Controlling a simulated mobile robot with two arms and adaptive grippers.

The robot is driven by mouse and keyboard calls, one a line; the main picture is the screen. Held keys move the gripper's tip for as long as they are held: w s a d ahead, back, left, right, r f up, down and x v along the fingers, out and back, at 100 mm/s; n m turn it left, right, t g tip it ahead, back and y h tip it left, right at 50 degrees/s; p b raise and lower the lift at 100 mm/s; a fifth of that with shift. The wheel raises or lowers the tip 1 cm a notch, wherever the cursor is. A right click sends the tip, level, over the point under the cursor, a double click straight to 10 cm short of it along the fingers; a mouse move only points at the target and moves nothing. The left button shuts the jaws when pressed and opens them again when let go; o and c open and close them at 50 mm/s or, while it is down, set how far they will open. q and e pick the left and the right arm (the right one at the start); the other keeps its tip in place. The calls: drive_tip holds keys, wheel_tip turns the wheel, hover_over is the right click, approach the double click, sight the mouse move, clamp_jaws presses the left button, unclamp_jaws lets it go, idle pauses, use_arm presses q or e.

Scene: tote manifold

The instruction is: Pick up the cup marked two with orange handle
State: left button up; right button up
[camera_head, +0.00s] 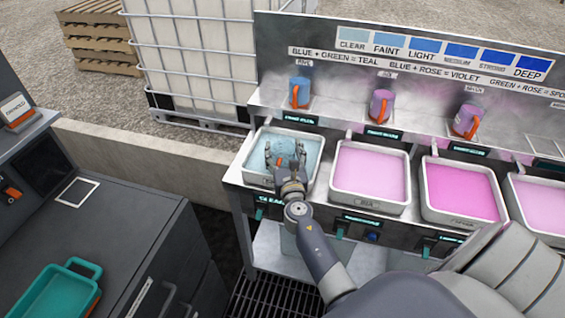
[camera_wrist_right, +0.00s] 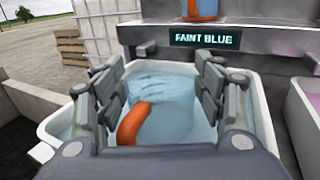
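A blue cup with an orange handle (camera_wrist_right: 133,122) sits in the pale blue liquid of the left white tote (camera_head: 249,178). In the wrist view it lies between the fingers of my right gripper (camera_wrist_right: 162,75); I see no number on it. In the head view my right gripper (camera_head: 285,155) reaches down into that tote. Its fingers are spread on both sides of the cup, and I cannot tell whether they touch it. Another blue cup with an orange handle (camera_head: 299,92) stands on the shelf behind. My left gripper is not in view.
Pink-filled totes (camera_head: 370,205) stand to the right. A teal tray (camera_head: 45,295) sits on the dark counter at left. A low wall (camera_head: 140,160) runs behind.

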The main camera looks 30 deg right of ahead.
drive_tip(key=c, duration=0.4)
wheel_tip(320, 180, up, 10)
drive_tip(key=p, duration=0.7)
